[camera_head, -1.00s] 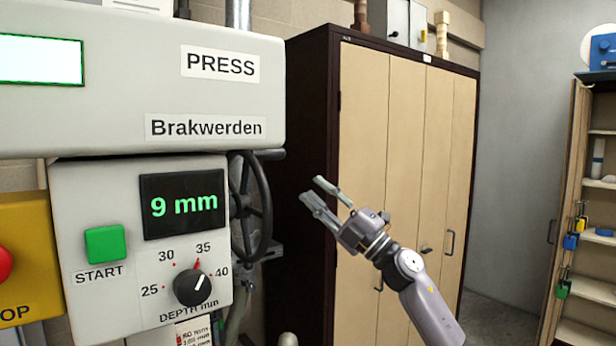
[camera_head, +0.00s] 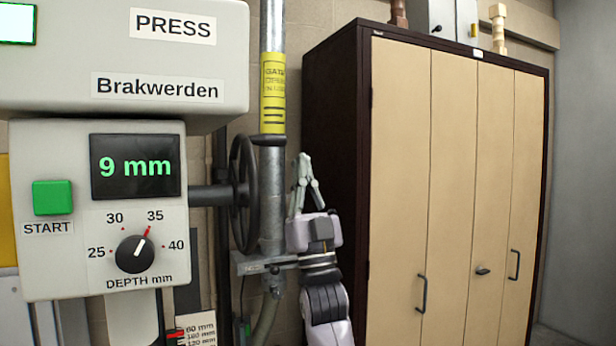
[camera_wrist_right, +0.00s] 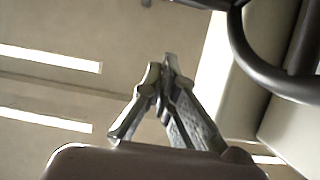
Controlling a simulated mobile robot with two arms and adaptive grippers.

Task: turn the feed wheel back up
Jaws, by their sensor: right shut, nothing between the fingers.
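The feed wheel (camera_head: 243,195) is a black handwheel on a shaft at the right side of the grey press (camera_head: 60,270). It is seen nearly edge-on. My right gripper (camera_head: 304,160) points up just right of the wheel, apart from it in the picture, with its fingers shut and empty. In the right wrist view the shut fingers (camera_wrist_right: 163,65) show at the middle, and part of a dark curved rim, likely the wheel (camera_wrist_right: 250,55), is at the upper right. The press display (camera_head: 136,167) reads 9 mm. My left gripper is not in view.
A vertical metal pipe (camera_head: 272,190) with a yellow label stands behind the wheel. A dark-framed cabinet with beige doors (camera_head: 400,170) stands close on the right. The green START button (camera_head: 52,197) and the depth knob (camera_head: 134,254) are on the press front.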

